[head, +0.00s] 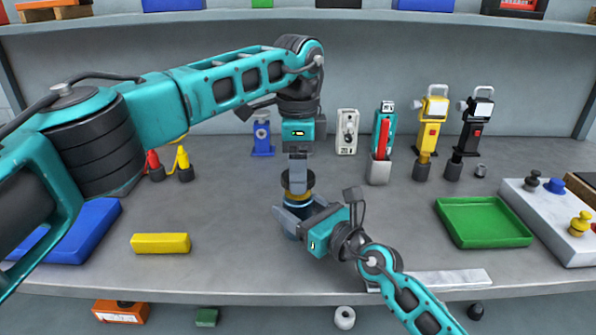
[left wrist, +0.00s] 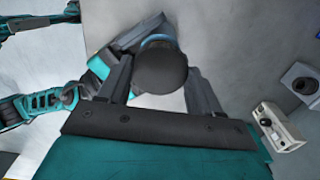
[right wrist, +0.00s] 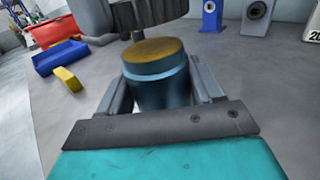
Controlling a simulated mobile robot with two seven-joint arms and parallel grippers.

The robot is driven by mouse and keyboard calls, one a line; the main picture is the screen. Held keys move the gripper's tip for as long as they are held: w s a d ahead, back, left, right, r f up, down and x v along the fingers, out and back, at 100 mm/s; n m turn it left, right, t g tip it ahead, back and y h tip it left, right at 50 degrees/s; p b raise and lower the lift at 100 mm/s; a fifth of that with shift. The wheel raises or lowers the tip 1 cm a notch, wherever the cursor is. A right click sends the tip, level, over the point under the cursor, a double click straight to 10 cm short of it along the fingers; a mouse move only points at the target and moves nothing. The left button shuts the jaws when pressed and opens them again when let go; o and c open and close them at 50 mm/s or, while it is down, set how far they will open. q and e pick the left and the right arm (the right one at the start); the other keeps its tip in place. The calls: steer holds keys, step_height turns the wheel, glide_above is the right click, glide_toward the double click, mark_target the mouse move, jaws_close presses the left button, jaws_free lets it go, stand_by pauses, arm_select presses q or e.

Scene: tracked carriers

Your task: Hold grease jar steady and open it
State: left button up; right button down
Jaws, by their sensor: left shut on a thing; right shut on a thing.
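The grease jar (right wrist: 163,88) is a dark blue, upright cylinder in the right wrist view, with a yellow-brown top surface showing. My right gripper (head: 294,213) is shut around its sides, low over the bench. The dark, round lid (left wrist: 160,72) sits between the fingers of my left gripper (head: 297,178), which is shut on it from above. In the right wrist view the lid (right wrist: 148,12) hangs over the jar with a gap between them. In the head view the left fingers and lid partly hide the jar (head: 292,201).
A yellow block (head: 160,243) and blue tray (head: 75,232) lie left on the bench. A green tray (head: 484,222) and a grey panel with knobs (head: 552,220) are right. Several upright tools, including a yellow one (head: 433,120), stand behind. The bench around the jar is clear.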

arm_select(q)
step_height(320, 180, up, 3)
steer(key=shift+r, duration=0.15)
arm_select(e)
steer(key=shift+c, duration=0.5)
jaws_free()
